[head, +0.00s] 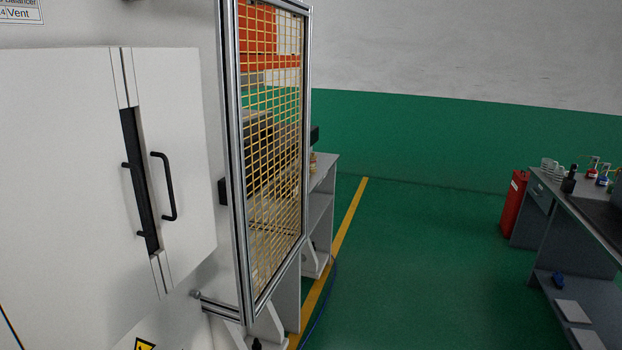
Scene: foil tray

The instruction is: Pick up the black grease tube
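A small dark upright object (569,181) stands on the workbench at the right edge of the head view. It may be the black grease tube, but it is too small and far off to tell. Neither of my grippers is in view, and no part of my arms shows.
A white cabinet (65,190) with black handles fills the left. A framed yellow mesh panel (272,150) stands beside it. The grey workbench (560,205) at right holds several small items, with a red container (515,203) next to it. Green floor (430,270) between is clear.

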